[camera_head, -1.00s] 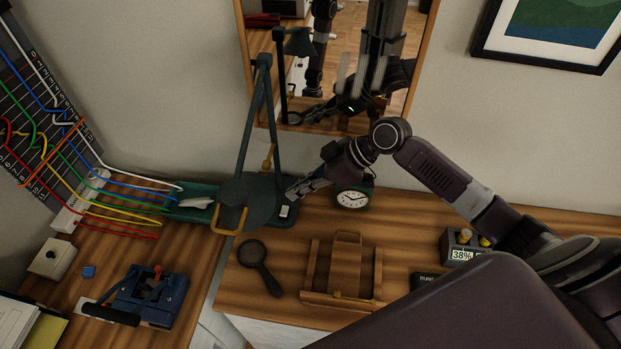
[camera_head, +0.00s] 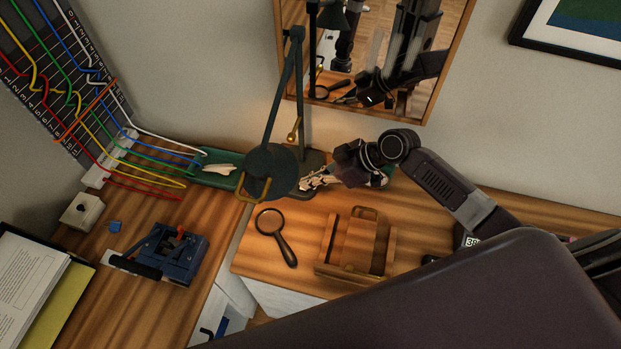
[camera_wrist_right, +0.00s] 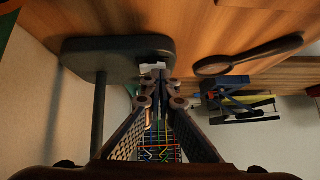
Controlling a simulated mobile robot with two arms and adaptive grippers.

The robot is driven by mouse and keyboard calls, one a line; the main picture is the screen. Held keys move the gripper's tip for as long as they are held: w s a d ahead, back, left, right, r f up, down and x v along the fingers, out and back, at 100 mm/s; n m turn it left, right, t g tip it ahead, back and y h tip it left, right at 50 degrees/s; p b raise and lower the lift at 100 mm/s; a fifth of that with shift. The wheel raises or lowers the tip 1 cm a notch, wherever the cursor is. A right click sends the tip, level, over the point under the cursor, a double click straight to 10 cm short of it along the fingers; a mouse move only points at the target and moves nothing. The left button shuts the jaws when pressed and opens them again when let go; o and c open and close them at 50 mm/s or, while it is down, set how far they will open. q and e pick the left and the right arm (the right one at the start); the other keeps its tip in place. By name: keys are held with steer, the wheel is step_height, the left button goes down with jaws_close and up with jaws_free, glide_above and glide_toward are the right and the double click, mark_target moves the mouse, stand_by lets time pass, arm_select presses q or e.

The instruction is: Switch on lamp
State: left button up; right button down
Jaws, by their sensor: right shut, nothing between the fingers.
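The dark green desk lamp (camera_head: 272,172) stands at the back of the desk, its round head tilted down over its base. Warm light falls on my gripper and the wood around it, so the lamp looks lit. My right gripper (camera_head: 306,184) is shut and empty at the lamp base, under the edge of the head. In the right wrist view, the shut fingertips (camera_wrist_right: 155,78) are at the pale switch (camera_wrist_right: 152,66) on the dark base (camera_wrist_right: 112,50). I cannot tell whether they touch it. In the head view the gripper hides the switch. My left gripper is not in view.
A magnifying glass (camera_head: 271,224) and a wooden holder (camera_head: 392,249) lie in front of the lamp. A mirror (camera_head: 447,75) hangs behind it. A blue device (camera_head: 190,262) and coloured wires (camera_head: 100,122) are at left. My forearm covers the front right.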

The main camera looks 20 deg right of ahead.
steer(key=shift+s+f, duration=0.15)
steer(key=shift+s, duration=0.05)
steer(key=shift+w, duration=0.1)
steer(key=shift+w+d+b, duration=0.4)
steer(key=shift+w+d, duration=0.1)
steer(key=shift+w, duration=0.15)
steer(key=shift+s+d+r, duration=0.1)
steer(key=shift+d+r, duration=0.05)
steer(key=shift+r, duration=0.05)
steer(key=v, duration=1.1)
steer(key=shift+r, duration=0.3)
